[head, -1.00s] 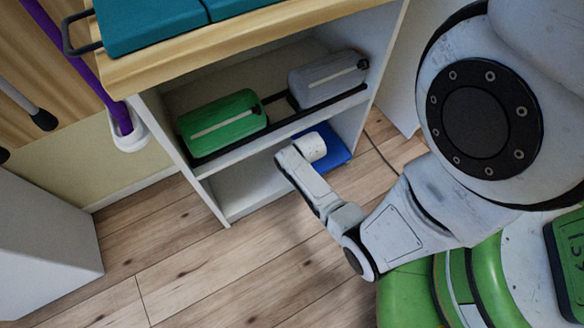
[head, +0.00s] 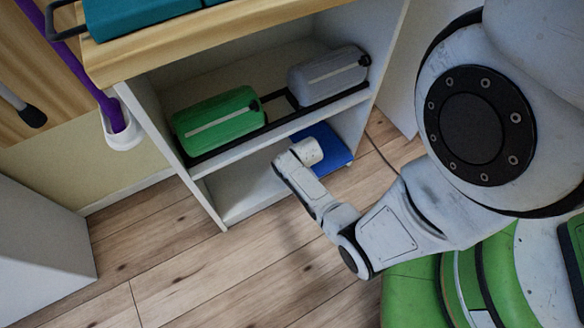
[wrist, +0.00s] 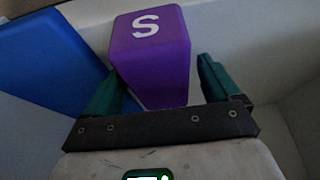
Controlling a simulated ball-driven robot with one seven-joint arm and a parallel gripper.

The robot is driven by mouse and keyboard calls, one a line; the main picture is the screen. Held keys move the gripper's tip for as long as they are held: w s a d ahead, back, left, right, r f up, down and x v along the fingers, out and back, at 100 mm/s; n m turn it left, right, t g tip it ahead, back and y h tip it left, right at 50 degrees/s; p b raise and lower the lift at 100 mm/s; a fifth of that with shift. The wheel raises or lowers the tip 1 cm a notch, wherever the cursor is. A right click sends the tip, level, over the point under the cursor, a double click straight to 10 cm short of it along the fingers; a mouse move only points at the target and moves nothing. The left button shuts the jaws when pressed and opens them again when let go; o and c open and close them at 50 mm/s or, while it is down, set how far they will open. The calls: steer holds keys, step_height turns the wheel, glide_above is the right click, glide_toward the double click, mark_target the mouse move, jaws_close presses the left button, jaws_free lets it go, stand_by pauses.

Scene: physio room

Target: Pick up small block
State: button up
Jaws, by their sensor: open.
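The small block is purple with a white letter S and shows in the wrist view (wrist: 152,62). My gripper (wrist: 160,85) is open, with one green finger on each side of the block's near end. The left finger is close to the block's lower left edge; a gap shows between the block and the right finger. I cannot tell whether either finger touches it. In the head view my arm reaches into the lower shelf of the white cabinet (head: 209,197); the block and the fingers are hidden there.
A blue item (head: 329,160) lies on the lower shelf beside my wrist; a blue surface (wrist: 45,70) also shows left of the block. Green (head: 218,123) and grey (head: 328,76) cases stand on the shelf above. Pale cabinet walls close in around the block.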

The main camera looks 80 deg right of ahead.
steer(key=shift+c, duration=0.3)
steer(key=c, duration=1)
steer(key=shift+r, duration=0.1)
